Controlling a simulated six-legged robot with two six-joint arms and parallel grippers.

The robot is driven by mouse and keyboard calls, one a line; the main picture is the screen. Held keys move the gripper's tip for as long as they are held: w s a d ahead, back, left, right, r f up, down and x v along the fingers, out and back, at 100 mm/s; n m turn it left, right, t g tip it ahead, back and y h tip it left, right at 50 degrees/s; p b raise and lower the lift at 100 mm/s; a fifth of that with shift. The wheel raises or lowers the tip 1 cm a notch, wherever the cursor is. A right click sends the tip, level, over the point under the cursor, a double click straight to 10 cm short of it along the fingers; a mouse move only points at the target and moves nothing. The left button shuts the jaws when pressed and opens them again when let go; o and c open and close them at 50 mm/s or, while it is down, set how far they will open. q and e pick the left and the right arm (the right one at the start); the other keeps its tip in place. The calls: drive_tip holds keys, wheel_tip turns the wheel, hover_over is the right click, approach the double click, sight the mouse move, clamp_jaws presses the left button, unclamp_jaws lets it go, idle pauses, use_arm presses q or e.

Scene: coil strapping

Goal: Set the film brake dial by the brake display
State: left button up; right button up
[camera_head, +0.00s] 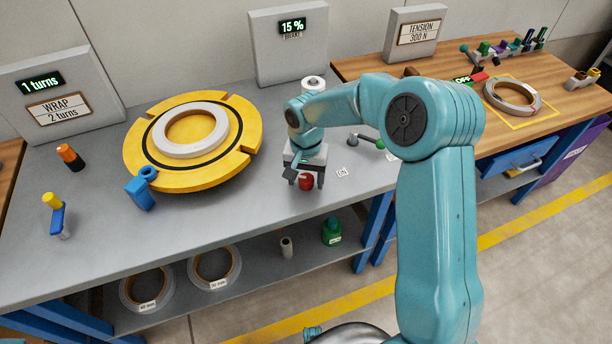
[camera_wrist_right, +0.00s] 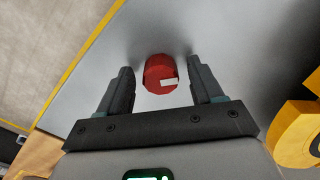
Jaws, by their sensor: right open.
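The red dial (camera_head: 306,183) sits near the front edge of the grey table, under my right gripper (camera_head: 306,178). In the right wrist view the red dial (camera_wrist_right: 158,70) lies between the two open fingers of my right gripper (camera_wrist_right: 160,66), with gaps on both sides. A white mark on the dial points toward the right finger. My left gripper is not in view.
A yellow turntable (camera_head: 248,125) with a pale coil (camera_head: 160,140) lies left of my right gripper. A green-knobbed lever (camera_head: 366,141) stands close on its right. The WRAP panel (camera_head: 50,95) and TENSION panel (camera_head: 416,30) stand behind. Rings lie on the lower shelf.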

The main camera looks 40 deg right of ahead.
sight(307, 179)
drive_tip(key=shift+r, duration=0.1)
use_arm(q)
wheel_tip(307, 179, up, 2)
drive_tip(key=shift+p, duration=0.95)
use_arm(e)
wheel_tip(307, 179, up, 16)
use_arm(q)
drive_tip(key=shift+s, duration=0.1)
use_arm(e)
drive_tip(key=shift+s, duration=0.15)
